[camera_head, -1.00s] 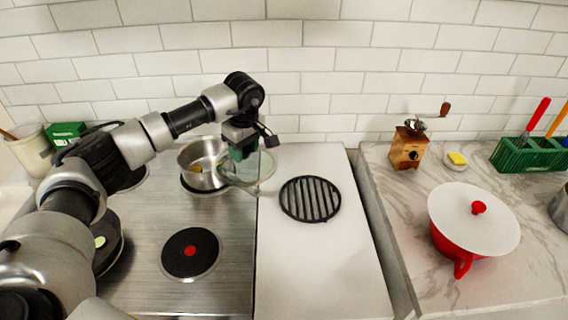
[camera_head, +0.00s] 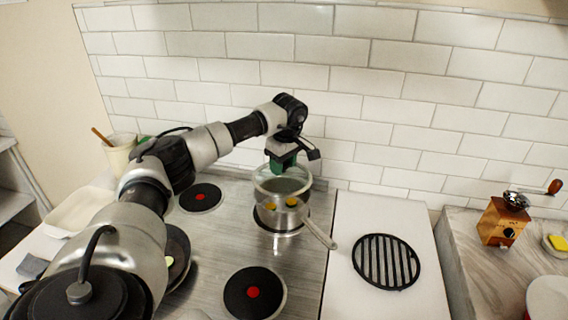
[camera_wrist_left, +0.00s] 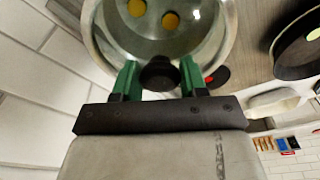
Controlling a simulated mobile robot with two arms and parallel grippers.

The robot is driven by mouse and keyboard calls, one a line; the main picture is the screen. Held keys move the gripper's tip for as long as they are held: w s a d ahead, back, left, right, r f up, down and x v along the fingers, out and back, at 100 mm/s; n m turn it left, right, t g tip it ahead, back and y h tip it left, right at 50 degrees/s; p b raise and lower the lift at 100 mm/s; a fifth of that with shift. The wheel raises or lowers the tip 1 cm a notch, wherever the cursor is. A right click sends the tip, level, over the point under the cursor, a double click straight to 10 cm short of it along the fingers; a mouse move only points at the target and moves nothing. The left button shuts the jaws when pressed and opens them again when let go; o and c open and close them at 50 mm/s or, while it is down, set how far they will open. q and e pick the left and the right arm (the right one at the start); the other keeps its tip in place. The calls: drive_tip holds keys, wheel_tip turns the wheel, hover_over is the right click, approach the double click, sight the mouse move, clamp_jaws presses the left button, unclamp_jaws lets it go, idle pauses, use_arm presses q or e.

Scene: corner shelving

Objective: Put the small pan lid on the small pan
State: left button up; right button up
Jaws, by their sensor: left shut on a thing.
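My left gripper (camera_head: 283,165) is shut on the dark knob of the glass pan lid (camera_head: 265,183); in the left wrist view the green fingers of the gripper (camera_wrist_left: 159,76) stand on both sides of the knob (camera_wrist_left: 159,72). The small steel pan (camera_head: 283,220) stands on a back burner, its handle pointing to the lower right. Yellow-orange pieces show in it. The lid is above the pan's back part, overlapping it in the head view. I cannot tell whether it touches the rim. My right gripper is not in view.
A dark pan (camera_head: 176,252) is partly behind my left arm. Free burners are at the back left (camera_head: 201,198) and front (camera_head: 254,293). A black grate (camera_head: 386,262) lies on the white counter. A wooden grinder (camera_head: 503,221) stands at right. The tiled wall (camera_head: 400,100) is close behind.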

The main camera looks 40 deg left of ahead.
use_arm(q)
wheel_tip(320, 180, down, 3)
drive_tip(key=shift+r+b, duration=0.2)
drive_tip(key=shift+b, duration=0.65)
drive_tip(key=shift+f+b, duration=0.5)
drive_tip(key=shift+f, duration=0.65)
drive_tip(key=o, duration=1.2)
drive_tip(key=r, duration=0.3)
drive_tip(key=d+r+b, duration=0.1)
drive_tip(key=r, duration=0.5)
drive_tip(key=shift+d+r+b, duration=0.15)
drive_tip(key=shift+r+b, duration=0.1)
drive_tip(key=shift+b, duration=0.15)
drive_tip(key=shift+r, duration=0.65)
